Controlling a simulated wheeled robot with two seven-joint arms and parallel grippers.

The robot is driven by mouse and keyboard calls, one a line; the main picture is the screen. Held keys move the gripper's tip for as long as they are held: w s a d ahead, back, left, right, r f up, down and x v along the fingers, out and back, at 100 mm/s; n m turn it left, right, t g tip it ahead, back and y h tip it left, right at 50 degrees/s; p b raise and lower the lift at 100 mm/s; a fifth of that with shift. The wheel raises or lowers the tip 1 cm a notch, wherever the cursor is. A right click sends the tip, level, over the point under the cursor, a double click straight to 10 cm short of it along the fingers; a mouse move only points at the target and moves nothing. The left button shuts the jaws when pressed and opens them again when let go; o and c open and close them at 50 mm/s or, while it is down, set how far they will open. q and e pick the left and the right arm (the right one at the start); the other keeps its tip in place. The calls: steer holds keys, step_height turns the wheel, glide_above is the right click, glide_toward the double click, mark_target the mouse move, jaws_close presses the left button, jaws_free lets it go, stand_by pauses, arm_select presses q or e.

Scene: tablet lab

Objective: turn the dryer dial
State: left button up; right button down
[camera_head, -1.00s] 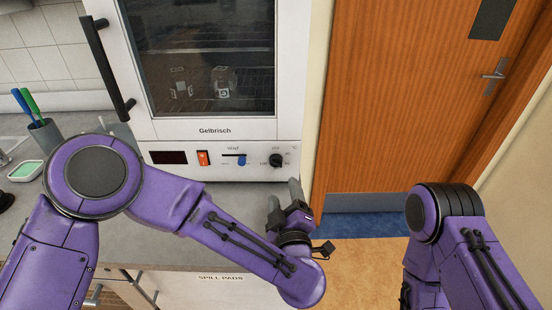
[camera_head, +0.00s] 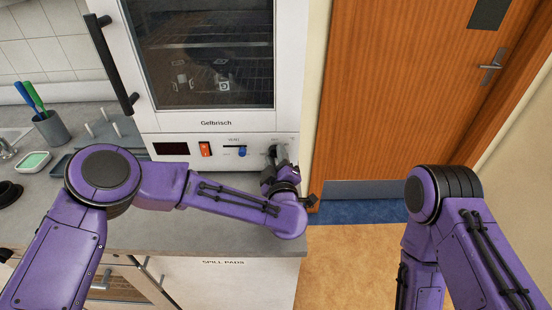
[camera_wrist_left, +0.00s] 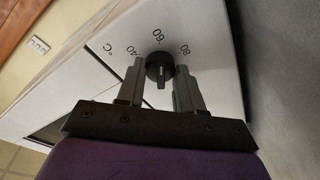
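The dryer (camera_head: 216,125) is a white cabinet with a glass door, standing on the counter. Its dial is a black round knob on the right of the front panel; the left gripper mostly covers it in the head view. In the left wrist view the dial (camera_wrist_left: 160,67) shows clearly, with marks 40, 60, 80 and °C around it. My left gripper (camera_wrist_left: 159,76) is open, with one fingertip on each side of the dial; I cannot tell whether they touch it. It also shows in the head view (camera_head: 278,158). My right gripper is out of view; only the right arm shows.
The panel also has a dark display (camera_head: 170,149), an orange switch (camera_head: 205,149) and a blue slider knob (camera_head: 242,152). A pen cup (camera_head: 51,129) and a green-topped dish (camera_head: 34,162) stand on the counter at left. A wooden door (camera_head: 405,90) is at right.

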arm_select(q)
steer(key=shift+f, duration=0.1)
steer(key=shift+n+b, duration=0.75)
steer(key=shift+n, duration=0.15)
steer(key=n+b, duration=0.3)
steer(key=n, duration=0.1)
steer(key=shift+f+g, duration=0.1)
steer(key=shift+g, duration=0.2)
steer(key=n+b, duration=0.2)
steer(key=n, duration=0.1)
steer(key=n+h+b, duration=0.1)
steer(key=n+b, duration=0.2)
steer(key=shift+a+g, duration=0.1)
steer(key=shift+g, duration=0.2)
steer(key=n+h+b, duration=0.1)
steer(key=n+b, duration=0.6)
steer(key=b, duration=0.1)
steer(key=shift+a, duration=0.1)
steer(key=shift+n+h+b, duration=0.3)
steer(key=shift+n+b, duration=0.7)
steer(key=shift+b, duration=0.1)
steer(key=shift+n+b, duration=0.6)
steer(key=shift+r, duration=0.25)
